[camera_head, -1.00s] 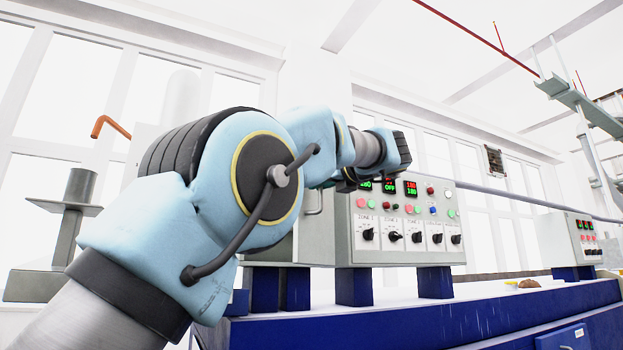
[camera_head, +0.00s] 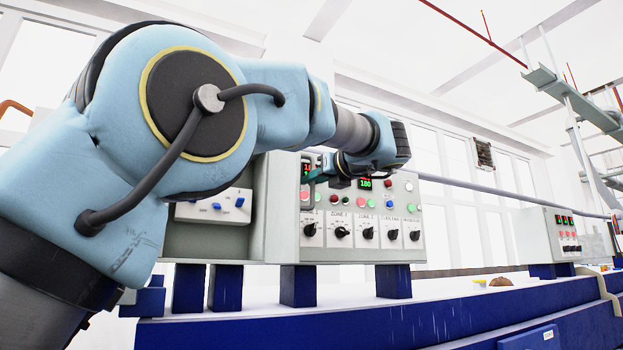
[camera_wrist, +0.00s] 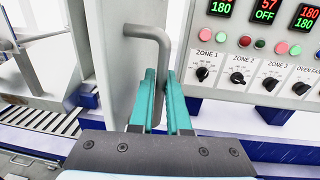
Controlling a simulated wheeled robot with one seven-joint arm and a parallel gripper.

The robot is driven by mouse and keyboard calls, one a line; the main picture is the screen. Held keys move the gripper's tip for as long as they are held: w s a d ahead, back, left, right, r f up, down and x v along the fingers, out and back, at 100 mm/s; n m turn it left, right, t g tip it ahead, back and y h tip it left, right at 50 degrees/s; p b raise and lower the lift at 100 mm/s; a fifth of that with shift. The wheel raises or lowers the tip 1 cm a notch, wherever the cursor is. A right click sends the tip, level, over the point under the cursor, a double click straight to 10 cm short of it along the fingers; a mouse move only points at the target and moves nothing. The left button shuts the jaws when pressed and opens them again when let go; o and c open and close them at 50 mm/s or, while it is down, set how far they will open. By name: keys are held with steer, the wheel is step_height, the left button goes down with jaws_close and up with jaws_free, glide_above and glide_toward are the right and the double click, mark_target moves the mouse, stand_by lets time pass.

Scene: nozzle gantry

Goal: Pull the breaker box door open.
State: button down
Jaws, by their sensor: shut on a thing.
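The breaker box door (camera_head: 275,205) is a plain grey panel, standing out from the box at an angle, partly open. Left of it, the box shows a light breaker panel with blue switches (camera_head: 215,206), partly hidden by my arm. In the wrist view, the door (camera_wrist: 117,50) carries a bent grey bar handle (camera_wrist: 150,32). My gripper (camera_wrist: 160,92), with teal fingers, is shut on this handle, near its lower part. In the head view my gripper (camera_head: 316,172) is small at the door's right edge, and its grip is hard to see.
A control panel (camera_head: 340,255) with knobs, lights and red and green displays stands just right of the door. Blue feet (camera_head: 298,286) carry the boxes above a blue bench (camera_head: 400,325). A second control box (camera_head: 540,235) stands farther right.

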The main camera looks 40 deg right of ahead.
steer(key=shift+d, duration=0.5)
steer(key=c, duration=1.2)
jaws_free()
steer(key=shift+o, duration=0.2)
steer(key=shift+s, duration=0.1)
steer(key=s+a+b, duration=0.1)
steer(key=s+b, duration=0.2)
steer(key=s, duration=0.7)
steer(key=shift+s, duration=0.3)
